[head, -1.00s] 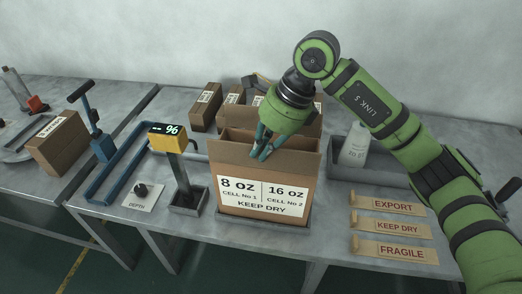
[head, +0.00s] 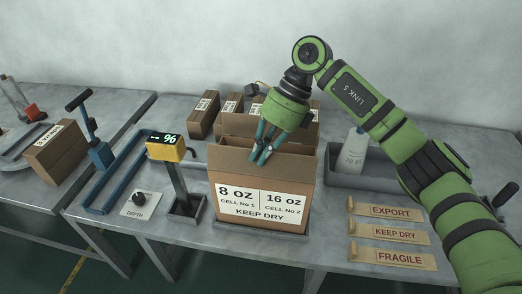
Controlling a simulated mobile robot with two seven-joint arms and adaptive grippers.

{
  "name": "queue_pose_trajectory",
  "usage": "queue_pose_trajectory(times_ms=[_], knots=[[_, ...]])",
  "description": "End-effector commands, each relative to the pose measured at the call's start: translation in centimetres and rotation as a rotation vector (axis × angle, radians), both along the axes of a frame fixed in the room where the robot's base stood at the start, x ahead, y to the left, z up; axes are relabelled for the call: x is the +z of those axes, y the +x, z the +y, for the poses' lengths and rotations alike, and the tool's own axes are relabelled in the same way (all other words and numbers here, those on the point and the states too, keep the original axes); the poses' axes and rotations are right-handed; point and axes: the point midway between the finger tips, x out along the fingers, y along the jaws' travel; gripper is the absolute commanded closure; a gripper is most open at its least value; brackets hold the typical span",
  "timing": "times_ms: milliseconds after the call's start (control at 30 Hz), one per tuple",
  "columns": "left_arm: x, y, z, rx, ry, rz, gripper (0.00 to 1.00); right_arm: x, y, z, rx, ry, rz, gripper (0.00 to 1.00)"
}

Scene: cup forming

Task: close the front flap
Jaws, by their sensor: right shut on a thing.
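An open brown carton (head: 222,212) stands near the front of the table, with a white label reading 8 oz, 16 oz and KEEP DRY. Its front flap (head: 226,162) stands up above the label, along the near side. My right gripper (head: 259,158) comes down from above and behind, its teal fingers at the flap's top edge near the middle. It is shut on the front flap; the fingers cover part of it. The carton's inside is mostly hidden behind the flap and gripper. My left gripper is not in view.
A yellow display reading 96 (head: 167,147) stands on a post left of the carton, near a blue frame (head: 107,187). Right are a grey tray (head: 345,181) with a white bottle (head: 353,150) and three tagged stamps (head: 388,233). Smaller boxes (head: 203,116) stand behind.

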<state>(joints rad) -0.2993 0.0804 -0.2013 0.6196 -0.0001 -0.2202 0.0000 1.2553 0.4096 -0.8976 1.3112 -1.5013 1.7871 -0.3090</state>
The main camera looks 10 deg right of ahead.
Motion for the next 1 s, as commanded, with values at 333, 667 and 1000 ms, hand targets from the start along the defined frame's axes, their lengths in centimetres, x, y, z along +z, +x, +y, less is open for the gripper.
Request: queue_pose_trajectory(times_ms=[333, 667, 1000], knots=[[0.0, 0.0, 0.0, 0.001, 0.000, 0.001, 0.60, 0.0, 0.0, 0.0, 0.000, 0.001, -0.002, 0.67], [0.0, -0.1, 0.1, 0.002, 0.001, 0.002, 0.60, 2.3, 0.6, -1.2, -0.002, 0.001, -0.006, 0.67], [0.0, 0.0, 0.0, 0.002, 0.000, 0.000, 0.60, 8.3, 2.0, -4.4, -0.002, 0.000, -0.004, 0.67]])
